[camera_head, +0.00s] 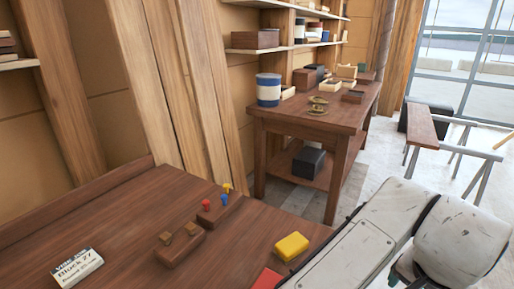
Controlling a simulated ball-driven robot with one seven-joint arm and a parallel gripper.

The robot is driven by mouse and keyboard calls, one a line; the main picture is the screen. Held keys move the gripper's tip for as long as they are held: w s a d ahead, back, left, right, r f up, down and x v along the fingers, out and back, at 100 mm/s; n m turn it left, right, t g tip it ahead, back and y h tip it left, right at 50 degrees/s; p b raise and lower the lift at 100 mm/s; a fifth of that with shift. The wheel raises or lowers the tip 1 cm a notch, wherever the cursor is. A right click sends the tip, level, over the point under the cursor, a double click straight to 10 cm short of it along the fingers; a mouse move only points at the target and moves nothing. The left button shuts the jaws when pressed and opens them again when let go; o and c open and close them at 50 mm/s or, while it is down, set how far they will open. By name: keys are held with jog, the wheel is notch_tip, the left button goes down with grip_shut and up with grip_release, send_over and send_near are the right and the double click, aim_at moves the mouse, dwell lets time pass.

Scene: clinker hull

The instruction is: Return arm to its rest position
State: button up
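My arm (370,240) shows as white, scuffed links at the lower right, reaching up from the bottom edge beside the near wooden table and bending at a large rounded joint (462,240). My gripper is not in the frame, so its state and anything in it are hidden. The arm's forward link overlaps the right edge of the near table (130,215) in the picture; I cannot tell whether it touches.
On the near table are a yellow block (291,246), a red item (267,279), wooden holders with coloured pegs (218,207), and a labelled box (77,267). A second workbench (310,121) stands behind. Sawhorses with a plank (422,125) stand right. Pale floor lies between.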

jog(key=w+d+r+n+t+h, duration=0.15)
jog(key=d+h, duration=0.25)
jog(key=d, duration=0.6)
notch_tip(320, 180, down, 5)
jog(key=s+d+n+t, duration=0.1)
jog(key=s+n, duration=0.1)
jog(key=n, duration=0.3)
jog(key=s+a+f+n+g+y, duration=0.2)
jog(key=s+a+f, duration=0.4)
jog(key=s+f, duration=0.3)
jog(key=s+a+f+n+g+y, duration=0.1)
jog(key=s+a+f+n+y, duration=0.2)
jog(key=s+a+f, duration=0.4)
notch_tip(320, 180, down, 5)
jog(key=shift+s+r+g+y, duration=0.1)
jog(key=shift+s+g+y, duration=0.25)
jog(key=shift+s+y, duration=0.5)
jog(key=shift+s+d, duration=0.1)
